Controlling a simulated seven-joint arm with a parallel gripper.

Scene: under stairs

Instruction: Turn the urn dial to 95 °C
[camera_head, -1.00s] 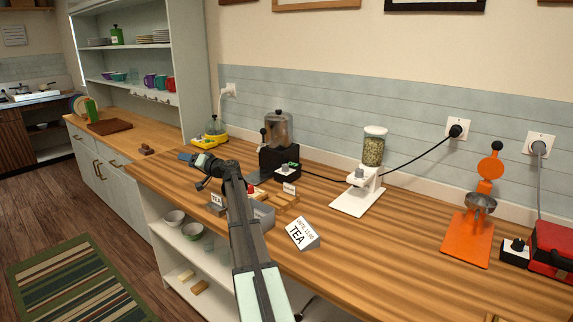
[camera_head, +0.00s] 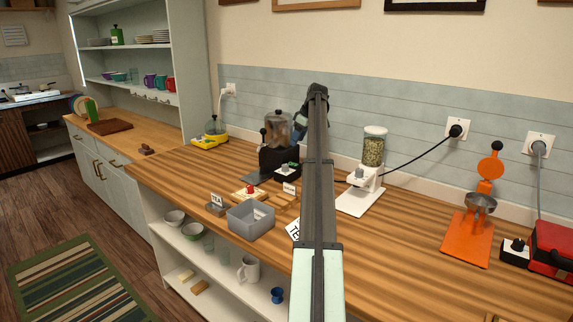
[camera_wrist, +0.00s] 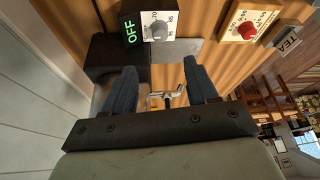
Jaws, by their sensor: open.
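The urn (camera_head: 278,130), with a clear tank and black base, stands near the wall. Its control box (camera_head: 287,170) is at its front. In the wrist view, the box's grey dial (camera_wrist: 158,29) sits on a white numbered scale beside a green OFF display (camera_wrist: 130,29). The pointer's exact reading is too small to tell. My gripper (camera_wrist: 161,80) is open, its two dark fingers apart, with a silver tap-like part (camera_wrist: 168,96) showing between them. The dial is beyond the fingertips, apart from them. In the head view my arm hides part of the gripper, beside the tank.
A red knob (camera_wrist: 248,30) on a wooden board with its own scale is near the urn. A grey bin (camera_head: 250,222) and sign cards stand in front. A white grinder (camera_head: 372,150) is to the right. The counter (camera_head: 400,235) is clear in the front middle.

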